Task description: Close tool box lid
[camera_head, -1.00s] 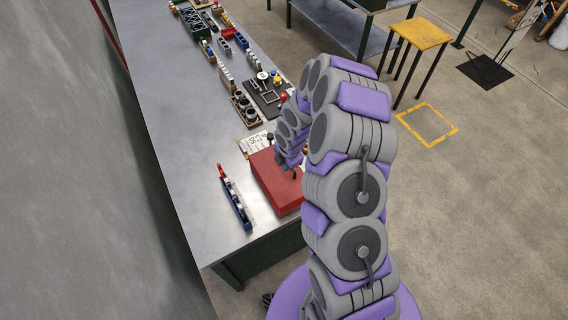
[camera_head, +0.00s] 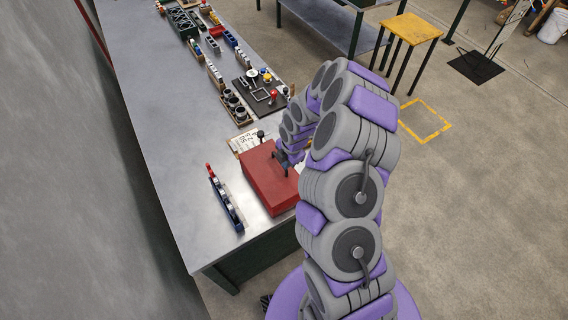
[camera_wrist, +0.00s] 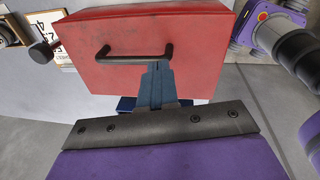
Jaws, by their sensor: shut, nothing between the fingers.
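The red tool box (camera_head: 262,182) sits near the front end of the bench, its lid looking flat and down over the box. Whether a thin gap remains at its edge cannot be told. In the wrist view, the red lid (camera_wrist: 205,62) fills the upper middle and carries a black bar handle (camera_wrist: 118,60). My gripper (camera_wrist: 156,67) is shut and empty, its fingertips at the handle's middle, over the lid. Whether they touch is unclear. In the head view, my gripper (camera_head: 280,165) is small and partly hidden by my arm.
A dark blue rack (camera_head: 227,203) stands left of the box. A paper sheet (camera_head: 245,140) and a tray of round cups (camera_head: 236,107) lie beyond it. Several small parts line the bench's far right edge. The bench's left side (camera_head: 165,130) is bare.

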